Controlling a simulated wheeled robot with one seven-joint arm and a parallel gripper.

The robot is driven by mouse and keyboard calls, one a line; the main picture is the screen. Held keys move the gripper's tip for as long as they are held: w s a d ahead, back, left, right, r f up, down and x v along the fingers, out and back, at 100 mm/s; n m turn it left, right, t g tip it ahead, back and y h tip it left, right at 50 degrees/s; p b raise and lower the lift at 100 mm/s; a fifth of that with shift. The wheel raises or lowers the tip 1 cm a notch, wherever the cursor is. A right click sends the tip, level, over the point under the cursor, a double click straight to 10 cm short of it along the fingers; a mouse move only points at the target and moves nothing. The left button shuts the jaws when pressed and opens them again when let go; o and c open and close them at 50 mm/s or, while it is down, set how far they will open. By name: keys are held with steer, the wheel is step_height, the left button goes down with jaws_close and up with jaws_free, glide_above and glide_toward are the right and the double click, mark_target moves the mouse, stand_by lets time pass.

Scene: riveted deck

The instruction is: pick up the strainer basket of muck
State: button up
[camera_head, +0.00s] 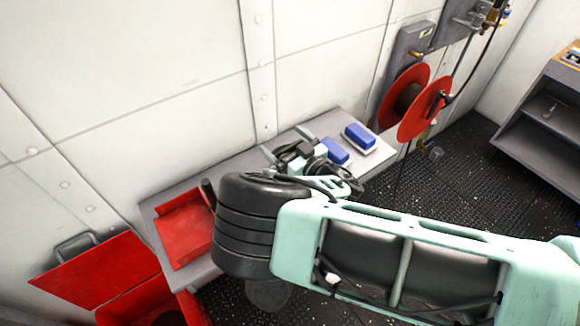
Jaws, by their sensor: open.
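My gripper (287,144) is over the far part of the grey bench, close to the wall. Its two grey fingers are spread apart, and I see nothing held between them. I cannot make out a strainer basket of muck for certain. My arm and wrist cover the middle and front of the bench, so the basket may be hidden there. A red tray (183,232) lies on the left end of the bench, with a dark upright handle-like piece at its right edge.
Two blue-and-white blocks (359,136) sit on the bench's right end. A red bin (125,305) with its lid (95,272) raised stands at lower left. A red hose reel (404,96) hangs on the wall. A grey shelf unit (540,120) stands right. Dark floor lies between.

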steer(key=c, duration=1.2)
steer(key=shift+c, duration=0.6)
steer(key=shift+r, duration=0.15)
